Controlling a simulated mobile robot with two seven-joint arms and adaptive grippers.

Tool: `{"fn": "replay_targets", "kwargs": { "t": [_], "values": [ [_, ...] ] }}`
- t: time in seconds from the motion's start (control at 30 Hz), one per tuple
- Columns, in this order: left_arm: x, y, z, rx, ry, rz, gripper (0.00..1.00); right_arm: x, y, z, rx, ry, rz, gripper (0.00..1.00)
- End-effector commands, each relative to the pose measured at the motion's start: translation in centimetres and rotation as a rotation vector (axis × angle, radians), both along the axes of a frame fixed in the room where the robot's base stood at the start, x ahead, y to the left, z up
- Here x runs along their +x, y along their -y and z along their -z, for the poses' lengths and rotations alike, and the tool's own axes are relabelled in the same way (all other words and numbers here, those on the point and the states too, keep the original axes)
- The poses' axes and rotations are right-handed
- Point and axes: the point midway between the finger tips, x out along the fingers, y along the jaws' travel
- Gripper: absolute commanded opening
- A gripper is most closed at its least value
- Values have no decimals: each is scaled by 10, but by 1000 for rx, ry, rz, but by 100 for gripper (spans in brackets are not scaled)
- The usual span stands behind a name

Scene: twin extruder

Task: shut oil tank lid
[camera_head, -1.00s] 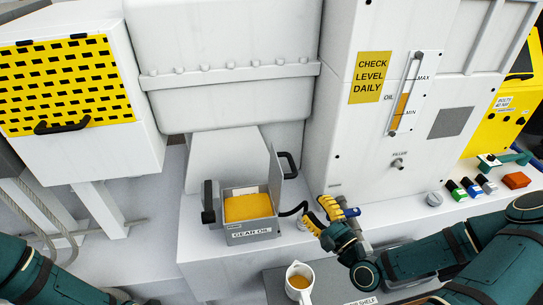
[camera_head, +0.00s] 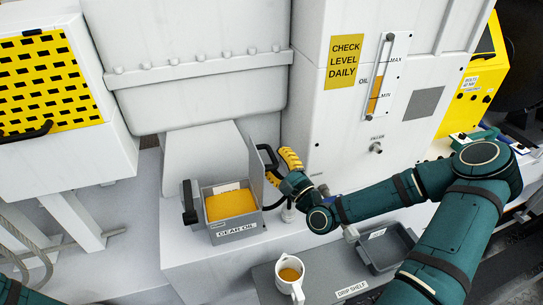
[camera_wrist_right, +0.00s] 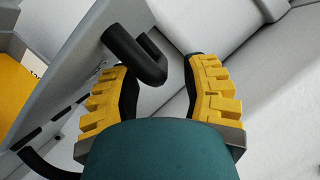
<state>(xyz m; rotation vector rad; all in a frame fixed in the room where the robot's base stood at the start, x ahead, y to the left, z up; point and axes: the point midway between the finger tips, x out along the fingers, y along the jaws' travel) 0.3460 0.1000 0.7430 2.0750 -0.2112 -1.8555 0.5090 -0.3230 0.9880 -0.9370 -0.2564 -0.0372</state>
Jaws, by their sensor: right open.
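The grey oil tank (camera_head: 236,232), labelled GEAR OIL, is open and holds yellow-orange oil (camera_head: 230,204). Its lid (camera_head: 255,178) stands upright along the tank's right side, with a black handle (camera_head: 268,156) on its outer face. My right gripper (camera_head: 289,160), with yellow ribbed fingers, is just right of the lid at handle height. In the right wrist view, the open gripper (camera_wrist_right: 160,72) has the lid handle (camera_wrist_right: 135,55) between or just beyond its fingers; contact is not clear. The lid (camera_wrist_right: 85,65) slants at the left there. My left gripper is out of view.
A white mug (camera_head: 290,272) stands on the drip shelf (camera_head: 330,285) in front. A grey tray (camera_head: 385,248) lies beneath my right arm. A black hose runs beside the tank's right side. The tall white cabinet (camera_head: 330,130) rises behind the gripper.

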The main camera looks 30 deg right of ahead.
Motion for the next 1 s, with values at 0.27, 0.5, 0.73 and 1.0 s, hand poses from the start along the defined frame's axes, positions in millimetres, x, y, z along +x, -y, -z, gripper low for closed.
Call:
{"fn": "replay_targets", "kwargs": {
  "t": [0.27,0.5,0.73,1.0],
  "values": [
    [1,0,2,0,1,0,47,24,-2,-5,-1,-1,0,46],
    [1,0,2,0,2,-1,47,25,-2,-6,0,-1,0,46],
    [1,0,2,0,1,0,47,25,-2,-6,-1,-1,0,0],
    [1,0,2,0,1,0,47,25,-2,-6,-1,-1,0,0]
  ]
}}
